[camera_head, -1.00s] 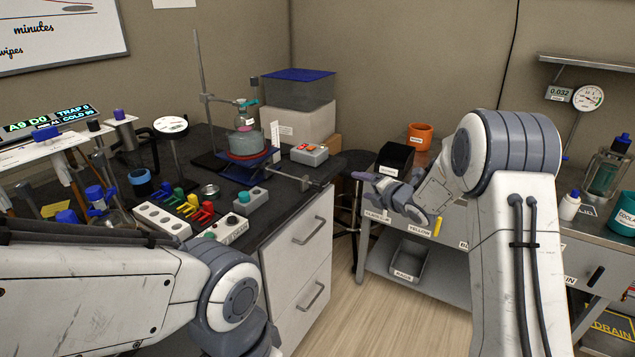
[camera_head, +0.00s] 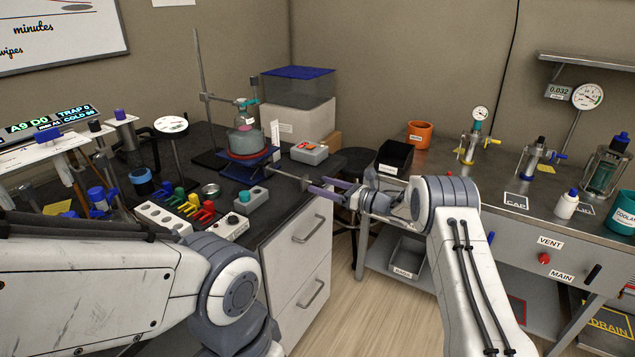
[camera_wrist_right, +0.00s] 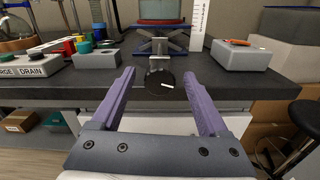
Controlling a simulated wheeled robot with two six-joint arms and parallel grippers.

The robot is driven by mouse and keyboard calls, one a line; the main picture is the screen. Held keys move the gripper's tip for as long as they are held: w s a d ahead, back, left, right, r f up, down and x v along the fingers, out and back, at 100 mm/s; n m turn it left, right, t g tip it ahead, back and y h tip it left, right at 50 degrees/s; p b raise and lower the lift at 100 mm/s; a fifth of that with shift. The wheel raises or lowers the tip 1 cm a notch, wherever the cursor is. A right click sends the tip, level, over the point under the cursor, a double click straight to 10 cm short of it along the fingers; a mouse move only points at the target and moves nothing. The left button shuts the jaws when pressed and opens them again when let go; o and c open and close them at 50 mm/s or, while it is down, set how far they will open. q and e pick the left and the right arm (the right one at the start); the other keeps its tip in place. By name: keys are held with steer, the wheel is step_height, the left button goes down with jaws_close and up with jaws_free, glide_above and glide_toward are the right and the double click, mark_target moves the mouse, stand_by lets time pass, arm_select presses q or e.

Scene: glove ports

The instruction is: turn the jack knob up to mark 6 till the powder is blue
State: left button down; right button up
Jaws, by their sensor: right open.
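The blue lab jack (camera_head: 262,160) stands on the black bench and carries a round hotplate or bath with a glass flask (camera_head: 244,119) above it. The powder's colour is too small to tell surely; a pinkish patch shows in the flask. The round black jack knob (camera_wrist_right: 159,86), with a white pointer line, sticks out past the bench front on a rod. My right gripper (camera_wrist_right: 158,76) is open, its purple fingers on either side of the knob in the wrist view, with gaps at both sides. It also shows in the head view (camera_head: 316,186). My left gripper is out of view.
A white scale strip (camera_wrist_right: 197,28) stands beside the jack; its marks are unreadable. A grey switch box (camera_head: 250,200) sits at left. The bench edge and drawers (camera_head: 306,232) lie below the gripper.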

steer(key=shift+x, duration=1.25)
jaws_close()
steer(key=shift+f+m+b, duration=0.15)
steer(key=shift+m+b, duration=0.45)
steer(key=shift+b, duration=0.2)
steer(key=shift+f+m+b, duration=0.1)
steer(key=shift+m+b, duration=0.9)
steer(key=shift+b, duration=0.2)
steer(key=shift+d+m+b, duration=0.1)
steer(key=shift+m+b, duration=0.65)
steer(key=shift+m, duration=0.25)
steer(key=shift+m+b, duration=0.4)
steer(key=shift+m, duration=0.5)
